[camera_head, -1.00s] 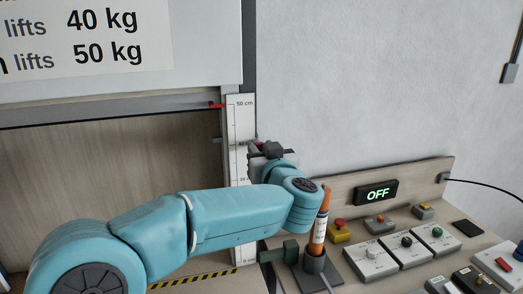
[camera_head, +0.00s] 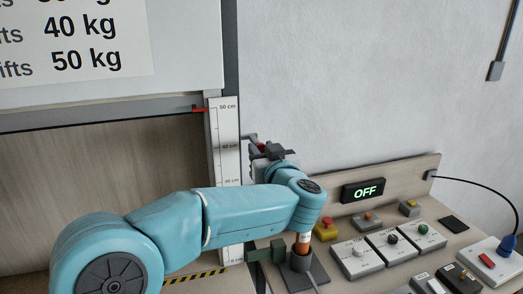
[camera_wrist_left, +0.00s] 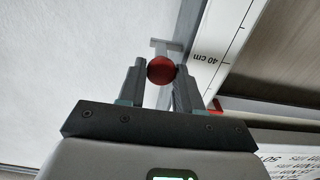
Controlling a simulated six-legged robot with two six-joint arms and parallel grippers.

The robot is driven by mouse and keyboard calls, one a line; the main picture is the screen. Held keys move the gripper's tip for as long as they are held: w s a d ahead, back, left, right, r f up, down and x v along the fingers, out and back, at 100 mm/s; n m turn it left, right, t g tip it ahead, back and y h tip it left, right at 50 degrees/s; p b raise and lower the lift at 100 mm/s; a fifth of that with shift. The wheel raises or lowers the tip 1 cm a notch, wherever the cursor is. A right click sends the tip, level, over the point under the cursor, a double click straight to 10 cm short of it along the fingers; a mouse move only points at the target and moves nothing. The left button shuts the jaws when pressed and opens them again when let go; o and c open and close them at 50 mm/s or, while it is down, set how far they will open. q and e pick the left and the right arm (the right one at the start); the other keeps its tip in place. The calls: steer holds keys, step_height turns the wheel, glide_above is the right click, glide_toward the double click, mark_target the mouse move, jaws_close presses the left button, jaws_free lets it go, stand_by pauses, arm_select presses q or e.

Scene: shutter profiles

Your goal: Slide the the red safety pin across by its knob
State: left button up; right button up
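The round red knob of the safety pin (camera_wrist_left: 161,70) sits between the two fingertips of my left gripper (camera_wrist_left: 160,75) in the wrist view, with a finger close against each side. In the head view my left gripper (camera_head: 264,150) is at the right side of the white height scale (camera_head: 227,170), roughly level with its 40 cm mark. A little red of the knob (camera_head: 259,146) shows there, mostly hidden by the gripper. The grey T-shaped bracket (camera_wrist_left: 166,44) is just behind the knob in the wrist view. My right gripper is out of view.
The shutter panel (camera_head: 100,190) is left of the scale, with a red pointer (camera_head: 200,109) near 50 cm. A bench with several button boxes (camera_head: 388,246) and a display reading OFF (camera_head: 363,190) is at right. An orange-handled tool (camera_head: 302,243) stands below my left arm.

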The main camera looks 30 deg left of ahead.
arm_select(q)
steer(key=o, duration=0.4)
steer(key=shift+w+d, duration=0.15)
steer(key=shift+w, duration=0.05)
steer(key=shift+c, duration=0.2)
steer(key=shift+s, duration=0.3)
steer(key=b+v, duration=0.3)
steer(key=v, duration=1.3)
steer(key=shift+b, duration=0.35)
steer(key=shift+w+d, duration=0.1)
steer(key=shift+w, duration=0.15)
steer(key=shift+s, duration=0.2)
